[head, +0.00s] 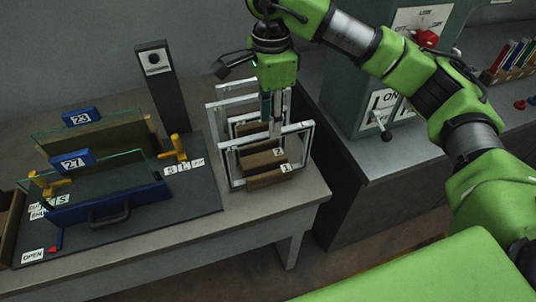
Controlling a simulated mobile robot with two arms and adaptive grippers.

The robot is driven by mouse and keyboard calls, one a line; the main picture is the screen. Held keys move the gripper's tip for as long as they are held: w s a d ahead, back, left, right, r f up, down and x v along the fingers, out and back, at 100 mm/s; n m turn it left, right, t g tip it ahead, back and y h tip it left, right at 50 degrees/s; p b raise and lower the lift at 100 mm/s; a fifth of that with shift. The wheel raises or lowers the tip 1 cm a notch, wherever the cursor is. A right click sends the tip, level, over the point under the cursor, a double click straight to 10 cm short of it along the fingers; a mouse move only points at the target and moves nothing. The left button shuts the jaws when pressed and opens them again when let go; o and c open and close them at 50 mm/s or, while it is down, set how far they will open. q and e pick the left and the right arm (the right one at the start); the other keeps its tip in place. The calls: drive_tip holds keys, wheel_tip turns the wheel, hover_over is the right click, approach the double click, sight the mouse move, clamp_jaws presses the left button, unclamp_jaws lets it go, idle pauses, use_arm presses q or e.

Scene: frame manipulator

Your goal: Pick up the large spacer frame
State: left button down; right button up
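Several silver, upright rectangular spacer frames stand one behind another on the right end of the table. The front frame (291,128) looks widest, but perspective and overlap keep me from telling which is the large one. Another frame (214,118) stands behind it. Brown blocks labelled 1 (268,178) and 2 (262,160) lie at their feet. My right gripper (276,120) points down over the frames, just behind the front frame's top bar in the picture. Its fingertips are small and partly lost among the bars, so I cannot tell whether it grips one. My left gripper is out of view.
To the left, a dark fixture board (190,200) carries glass panes, blue tags 23 (82,117) and 27 (72,160), yellow clamps and a dark post (158,90). The table's front right corner is bare.

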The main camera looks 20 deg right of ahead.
sight(268, 138)
drive_tip(key=shift+s+f+p, duration=0.1)
drive_tip(key=shift+f+p, duration=0.2)
drive_tip(key=shift+f, duration=0.15)
drive_tip(key=f, duration=0.1)
drive_tip(key=f+p, duration=0.1)
drive_tip(key=f, duration=0.1)
drive_tip(key=shift+a+f+p, duration=0.25)
drive_tip(key=shift+f+p, duration=0.1)
drive_tip(key=shift+p, duration=0.05)
drive_tip(key=shift+f, duration=0.5)
clamp_jaws()
